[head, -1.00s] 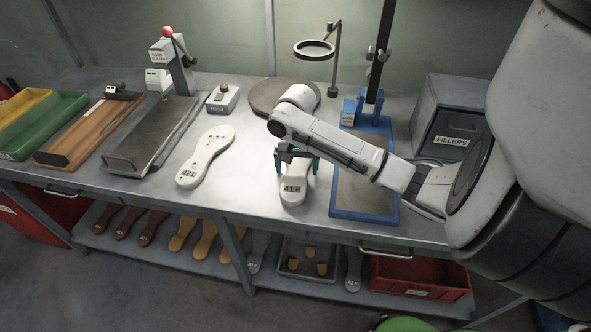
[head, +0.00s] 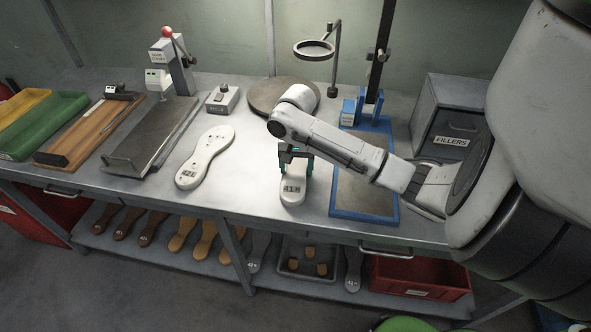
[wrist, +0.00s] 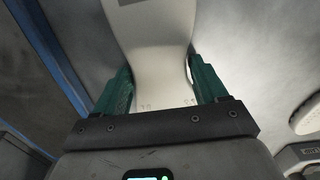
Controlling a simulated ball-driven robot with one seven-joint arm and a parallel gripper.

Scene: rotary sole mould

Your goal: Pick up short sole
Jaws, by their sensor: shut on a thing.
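A white sole (head: 292,196) with a dark number label on its near end lies on the metal bench under my gripper; I take it as the short sole. My gripper (head: 296,166) points down over its middle, and its green fingers are shut on the narrow waist. In the wrist view the white sole (wrist: 152,35) runs between the two green fingers, one against each side. The arm hides the sole's far part in the head view. I cannot tell any gap between sole and bench. Another white sole (head: 206,155), longer-looking, lies to the left.
A blue-framed stand (head: 334,205) is close on the right, with a grey FILLERS box (head: 447,125) beyond. A round plate (head: 262,97) and a ring on a post (head: 314,48) stand behind. Bench space between the two soles is clear.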

